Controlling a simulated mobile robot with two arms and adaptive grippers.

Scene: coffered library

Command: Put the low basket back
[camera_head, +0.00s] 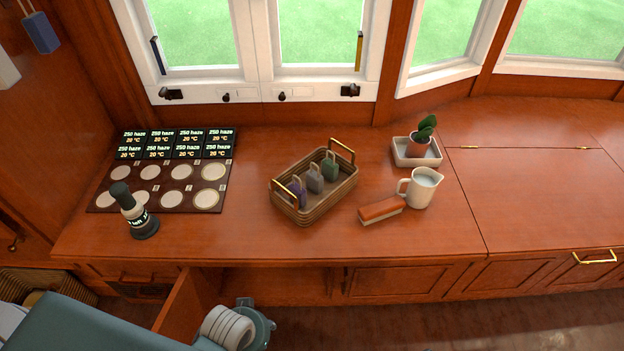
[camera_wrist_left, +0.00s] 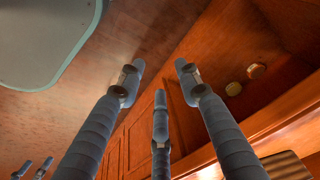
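A low woven basket (camera_head: 315,203) with two gold handles stands on the wooden counter in the head view. Several small tagged items (camera_head: 315,180) are in it. Below the counter, a cupboard door (camera_head: 190,303) stands open. My left arm comes in from the lower left, below the counter edge, apart from the basket; its fingers are hidden there. In the left wrist view my left gripper (camera_wrist_left: 160,85) has its fingers spread, with nothing between them. Two fingertips (camera_wrist_left: 33,168) at that view's lower left may be my right gripper; their state is unclear.
An orange-topped block (camera_head: 381,209), a white jug (camera_head: 420,187) and a potted cactus on a tray (camera_head: 402,157) stand right of the basket. A dark-handled stamp-like tool (camera_head: 139,222) and a board of discs (camera_head: 170,185) are left. The counter's right side is clear.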

